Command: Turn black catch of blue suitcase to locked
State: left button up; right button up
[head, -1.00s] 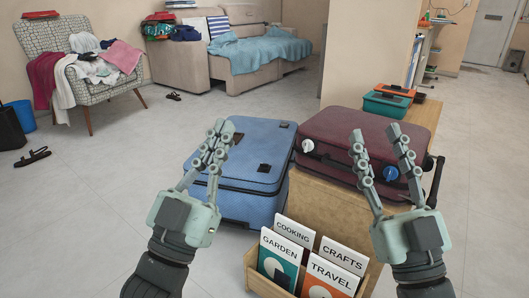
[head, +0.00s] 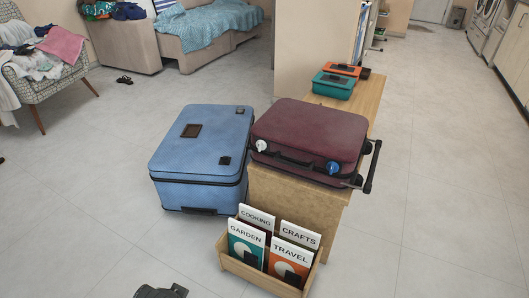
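The blue suitcase (head: 196,170) lies flat on the floor left of the wooden bench. Its lid looks closed. One small black square catch (head: 225,160) sits on the lid near the right front edge, and another black piece (head: 240,110) is near the back right corner. A dark brown framed patch (head: 191,130) is on the lid, and a dark handle (head: 198,211) is on the front side. Whether either black piece is turned to locked is too small to tell.
A maroon suitcase (head: 310,132) with a white dial (head: 261,145) and a blue dial (head: 333,168) lies on the wooden bench (head: 290,194), close against the blue suitcase's right side. A wooden book rack (head: 264,277) stands in front. Floor left of the blue suitcase is clear.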

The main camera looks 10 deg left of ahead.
aim_at(224, 160)
jog(key=j+z, duration=1.1)
jog(key=j, duration=0.45)
jog(key=k+j+z, duration=0.15)
jog(key=j, duration=0.4)
